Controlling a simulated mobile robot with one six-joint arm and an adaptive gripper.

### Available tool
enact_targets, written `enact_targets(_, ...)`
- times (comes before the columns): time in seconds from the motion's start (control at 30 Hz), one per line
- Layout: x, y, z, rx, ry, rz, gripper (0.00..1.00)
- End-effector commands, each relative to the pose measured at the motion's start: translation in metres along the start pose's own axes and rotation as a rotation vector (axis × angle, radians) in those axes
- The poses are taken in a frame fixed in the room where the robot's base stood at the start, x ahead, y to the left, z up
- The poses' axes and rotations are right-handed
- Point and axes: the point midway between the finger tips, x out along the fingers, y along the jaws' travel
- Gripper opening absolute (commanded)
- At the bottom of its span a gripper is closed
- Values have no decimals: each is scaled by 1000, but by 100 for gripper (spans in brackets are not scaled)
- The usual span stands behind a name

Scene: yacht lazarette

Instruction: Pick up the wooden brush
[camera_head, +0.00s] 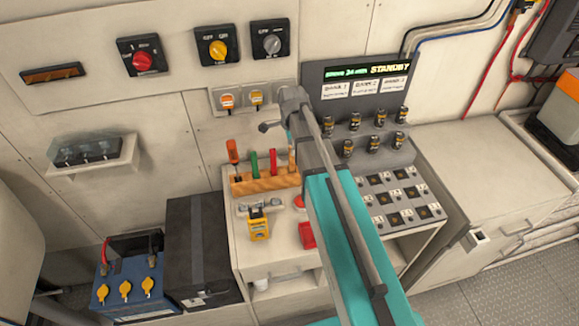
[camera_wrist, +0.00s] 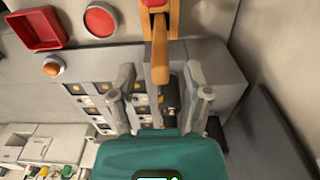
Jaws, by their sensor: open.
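In the wrist view, the light-brown wooden handle (camera_wrist: 160,60), which looks like the brush's, lies between the two grey fingers of my gripper (camera_wrist: 160,76). The fingers are open, with a gap on each side of the handle. In the head view, a tan handle (camera_head: 292,160) stands at the right end of the wooden tool rack (camera_head: 262,184), close beside my arm. The brush's head is not clearly seen. My teal and grey arm reaches up over the bench in the head view and hides part of the area around the rack.
A green handle (camera_head: 254,163) and an orange-red screwdriver (camera_head: 232,150) stand in the rack. A red tray (camera_wrist: 38,29) and a red round item (camera_wrist: 100,19) lie near my gripper. A grey panel with several cylindrical cells (camera_head: 381,118) stands right of my arm. A yellow clamp-like tool (camera_head: 259,226) sits in front.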

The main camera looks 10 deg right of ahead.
Motion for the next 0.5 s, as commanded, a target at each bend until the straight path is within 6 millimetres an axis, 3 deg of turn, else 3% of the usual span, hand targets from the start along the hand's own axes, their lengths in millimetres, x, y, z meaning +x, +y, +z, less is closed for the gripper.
enact_targets(0.2, 22, 0, 0, 0, 0, 0, 63)
enact_targets(0.5, 34, 0, 0, -1, 0, 0, 63)
